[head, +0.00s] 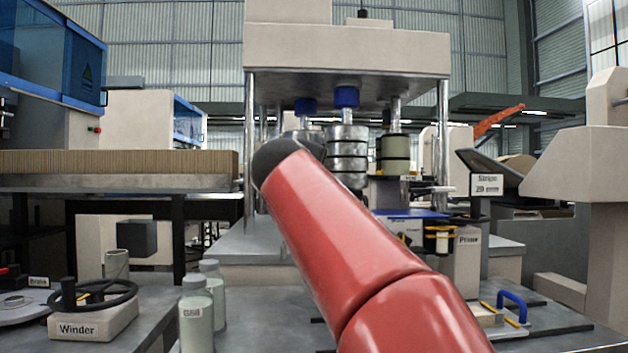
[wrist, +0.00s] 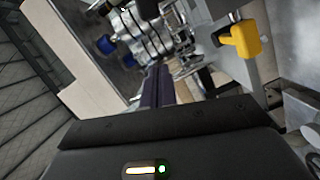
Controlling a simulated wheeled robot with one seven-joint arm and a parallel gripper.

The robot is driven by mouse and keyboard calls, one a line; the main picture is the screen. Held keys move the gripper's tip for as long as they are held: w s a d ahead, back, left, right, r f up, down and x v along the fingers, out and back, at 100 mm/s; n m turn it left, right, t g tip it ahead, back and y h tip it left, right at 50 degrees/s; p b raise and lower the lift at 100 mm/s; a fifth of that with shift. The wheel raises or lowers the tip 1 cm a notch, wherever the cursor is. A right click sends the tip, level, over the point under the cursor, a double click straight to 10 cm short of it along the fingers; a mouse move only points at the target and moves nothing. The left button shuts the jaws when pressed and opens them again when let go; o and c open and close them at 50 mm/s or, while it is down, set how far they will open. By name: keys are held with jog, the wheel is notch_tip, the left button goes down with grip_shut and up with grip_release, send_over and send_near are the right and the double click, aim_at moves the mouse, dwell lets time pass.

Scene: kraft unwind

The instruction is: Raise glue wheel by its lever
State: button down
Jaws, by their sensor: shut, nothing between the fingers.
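My gripper shows in the wrist view (wrist: 157,85) as two dark fingers pressed together, with nothing between them. In the head view my red arm reaches toward the press-like machine and its end is hidden behind the dark joint. A yellow handle (wrist: 240,38) on a grey metal part is to the right of the fingertips in the wrist view, apart from them; it may be the lever, but I cannot tell. Shiny stacked metal rollers (wrist: 140,30) lie beyond the fingertips and also show in the head view (head: 347,150). I cannot tell which part is the glue wheel.
The machine's metal post (head: 443,140) stands right of the rollers. A sign reading "Stripe" (head: 487,185) and a box marked "Prime" (head: 467,255) are at right. A blue handle (head: 513,305) is at lower right.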

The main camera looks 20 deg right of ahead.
jog(key=b+v, duration=0.1)
jog(key=v, duration=0.8)
jog(key=shift+s+b, duration=0.25)
jog(key=shift+b, duration=0.05)
jog(key=shift+d, duration=0.1)
